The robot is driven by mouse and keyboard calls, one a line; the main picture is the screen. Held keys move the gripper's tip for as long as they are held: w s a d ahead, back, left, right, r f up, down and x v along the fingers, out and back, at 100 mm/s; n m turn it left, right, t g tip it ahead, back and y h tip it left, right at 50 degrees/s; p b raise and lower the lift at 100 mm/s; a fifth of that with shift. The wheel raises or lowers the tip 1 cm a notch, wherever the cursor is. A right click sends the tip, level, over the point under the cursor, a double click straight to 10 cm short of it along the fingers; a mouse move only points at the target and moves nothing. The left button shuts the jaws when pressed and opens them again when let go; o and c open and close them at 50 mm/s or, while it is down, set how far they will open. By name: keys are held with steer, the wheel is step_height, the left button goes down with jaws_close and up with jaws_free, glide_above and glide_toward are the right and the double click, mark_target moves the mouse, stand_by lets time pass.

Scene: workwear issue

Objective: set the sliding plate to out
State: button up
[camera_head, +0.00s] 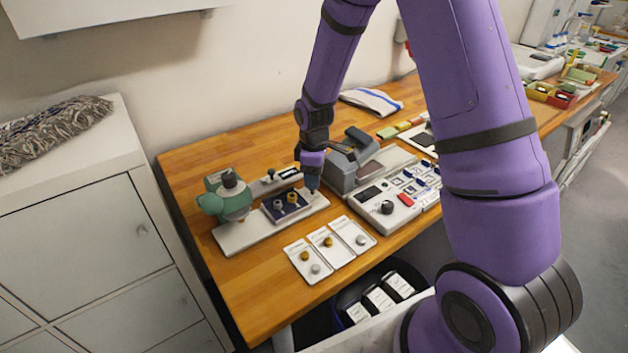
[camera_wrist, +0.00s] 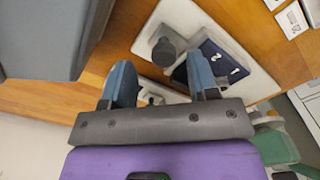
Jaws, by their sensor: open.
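A dark blue plate (camera_head: 272,212) lies on a white base board (camera_head: 236,240) and carries a silver and a gold piece. In the wrist view the blue plate (camera_wrist: 222,62) shows the numerals 1 and 2. A grey round knob (camera_wrist: 164,52) stands on the white base beside it. My gripper (camera_head: 311,184) is at the right end of the base. In the wrist view my gripper (camera_wrist: 160,72) is open, with nothing held. Its right finger covers part of the blue plate. A smaller knob shows between the fingers. I cannot tell whether the fingers touch anything.
A grey machine (camera_head: 349,160) is close to the right of my gripper. White cards (camera_head: 328,242) with small round pieces lie in front. A white control panel (camera_head: 378,217) is at the right. Wooden tabletop (camera_head: 235,283) is clear at front left.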

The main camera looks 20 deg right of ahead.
step_height(320, 180, up, 8)
steer(key=shift+r, duration=0.25)
stand_by(0.5)
steer(key=s+d+r+m+t, duration=0.1)
steer(key=s+r+m, duration=0.2)
steer(key=s+r, duration=0.45)
steer(key=s+d+r+m+t, duration=0.15)
steer(key=s+r, duration=0.25)
steer(key=r, duration=0.6)
steer(key=s+r+m+t, duration=0.1)
steer(key=s+r+m, duration=0.2)
steer(key=s, duration=0.5)
steer(key=s+r+m+t, duration=0.1)
steer(key=s+r+m, duration=0.2)
steer(key=s, duration=0.6)
steer(key=shift+s+r+m+t, duration=0.3)
steer(key=shift+r+m+t, duration=0.05)
